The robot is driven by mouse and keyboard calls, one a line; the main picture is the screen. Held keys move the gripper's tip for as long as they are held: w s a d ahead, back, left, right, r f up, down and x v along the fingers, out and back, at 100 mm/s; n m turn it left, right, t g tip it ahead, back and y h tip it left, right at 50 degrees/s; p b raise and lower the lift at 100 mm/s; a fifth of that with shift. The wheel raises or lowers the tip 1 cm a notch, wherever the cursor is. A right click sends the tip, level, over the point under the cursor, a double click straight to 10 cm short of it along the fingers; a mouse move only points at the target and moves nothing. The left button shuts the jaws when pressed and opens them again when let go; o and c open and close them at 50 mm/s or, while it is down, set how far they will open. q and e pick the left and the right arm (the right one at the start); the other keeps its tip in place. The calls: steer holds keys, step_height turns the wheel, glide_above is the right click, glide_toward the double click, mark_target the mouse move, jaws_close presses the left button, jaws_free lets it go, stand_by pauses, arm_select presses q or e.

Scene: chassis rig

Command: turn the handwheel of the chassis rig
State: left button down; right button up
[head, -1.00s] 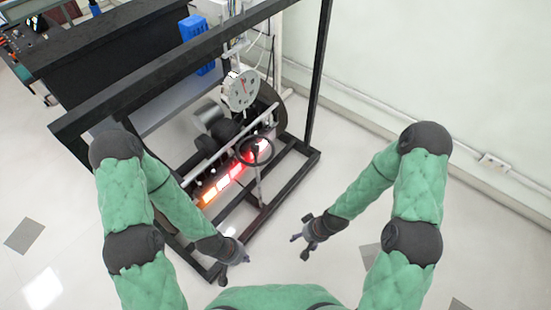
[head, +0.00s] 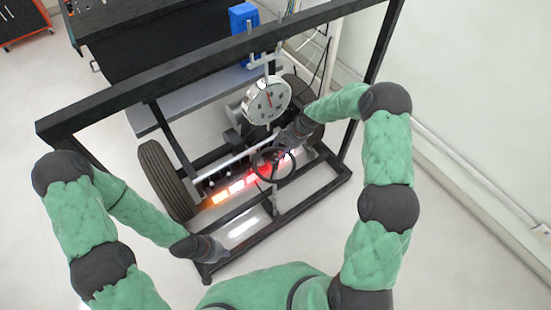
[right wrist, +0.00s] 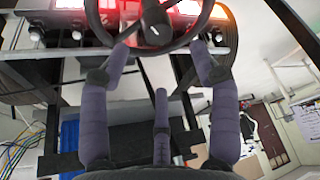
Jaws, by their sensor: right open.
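The black handwheel (head: 259,171) stands at the front of the chassis rig, over a glowing red and orange light strip. In the right wrist view the handwheel (right wrist: 152,30) is at the top, with its hub and rim visible. My right gripper (head: 275,157) is at the wheel's upper part in the head view. In the right wrist view my right gripper (right wrist: 160,62) is open, with its purple fingers spread near the lower rim; I cannot tell whether they touch it. My left gripper (head: 218,252) hangs low by the rig's front left, away from the wheel; its jaw state is unclear.
The rig's black frame (head: 200,77) spans above the wheel, with an upright post at the right. A round dial (head: 267,100) stands behind the wheel. A tyre (head: 165,178) is at the left. The floor to the right is clear.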

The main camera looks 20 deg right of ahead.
mark_target(275, 159)
steer(key=b+x, duration=0.1)
steer(key=x, duration=0.6)
steer(key=shift+w+f, duration=0.1)
steer(key=shift+f, duration=0.3)
jaws_close()
steer(key=shift+b, duration=0.35)
